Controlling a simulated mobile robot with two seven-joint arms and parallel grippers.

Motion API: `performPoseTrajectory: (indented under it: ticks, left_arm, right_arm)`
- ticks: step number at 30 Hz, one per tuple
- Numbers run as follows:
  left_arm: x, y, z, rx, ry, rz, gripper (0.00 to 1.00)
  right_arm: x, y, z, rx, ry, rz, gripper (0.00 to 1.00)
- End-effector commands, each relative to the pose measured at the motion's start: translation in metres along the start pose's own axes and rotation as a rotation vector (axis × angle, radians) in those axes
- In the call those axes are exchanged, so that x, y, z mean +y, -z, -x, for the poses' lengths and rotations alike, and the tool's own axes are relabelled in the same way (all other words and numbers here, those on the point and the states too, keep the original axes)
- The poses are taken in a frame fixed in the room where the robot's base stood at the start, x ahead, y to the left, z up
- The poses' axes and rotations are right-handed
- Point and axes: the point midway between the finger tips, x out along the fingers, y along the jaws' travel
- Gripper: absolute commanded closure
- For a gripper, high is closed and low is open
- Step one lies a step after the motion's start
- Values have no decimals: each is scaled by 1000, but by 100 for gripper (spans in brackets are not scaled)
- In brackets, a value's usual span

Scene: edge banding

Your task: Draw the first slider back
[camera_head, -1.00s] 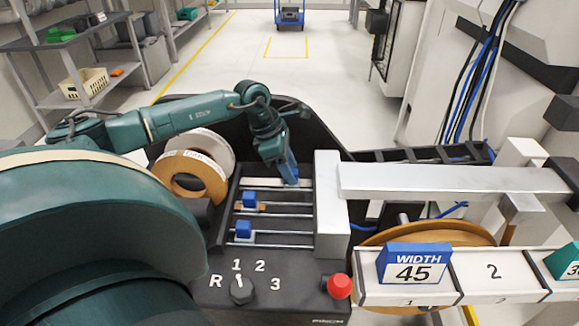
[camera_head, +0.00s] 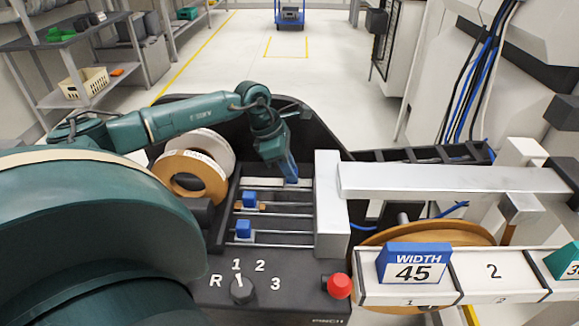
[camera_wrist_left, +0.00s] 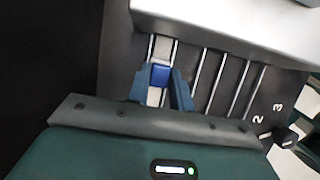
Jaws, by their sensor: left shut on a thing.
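The first slider, a blue block (camera_wrist_left: 160,74) on the far rail, shows between my left fingers in the left wrist view. My left gripper (camera_wrist_left: 161,94) is shut on it; in the head view the gripper (camera_head: 290,178) is at the right part of the far rail, near the silver block, and its fingers hide the slider. The second slider (camera_head: 249,199) and third slider (camera_head: 244,229) are blue blocks at the left part of their own rails. My right gripper is not in view.
A silver housing (camera_head: 328,205) closes the right end of the rails. In front are a knob (camera_head: 242,290) marked R, 1, 2, 3 and a red button (camera_head: 339,286). Tape rolls (camera_head: 190,178) stand to the left. A sign (camera_head: 414,265) reads WIDTH 45.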

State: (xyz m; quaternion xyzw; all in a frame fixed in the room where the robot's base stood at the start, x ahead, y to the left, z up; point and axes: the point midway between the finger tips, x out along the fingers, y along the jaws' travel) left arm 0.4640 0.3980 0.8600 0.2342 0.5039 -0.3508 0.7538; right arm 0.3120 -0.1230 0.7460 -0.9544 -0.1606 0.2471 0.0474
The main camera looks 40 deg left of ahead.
Motion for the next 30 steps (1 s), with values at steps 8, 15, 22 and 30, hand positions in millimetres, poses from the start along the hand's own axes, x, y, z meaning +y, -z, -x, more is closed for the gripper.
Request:
performPoseTrajectory:
  ticks: [8,15,22,30]
  left_arm:
    - [1,13,2,3,-2,4,100]
    - [1,42,15,3,-2,3,100]
    - [0,44,19,0,-2,0,100]
    - [0,43,19,0,-2,-1,66]
  right_arm:
    - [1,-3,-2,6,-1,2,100]
    - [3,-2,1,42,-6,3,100]
    - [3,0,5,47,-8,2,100]
    - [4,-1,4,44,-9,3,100]
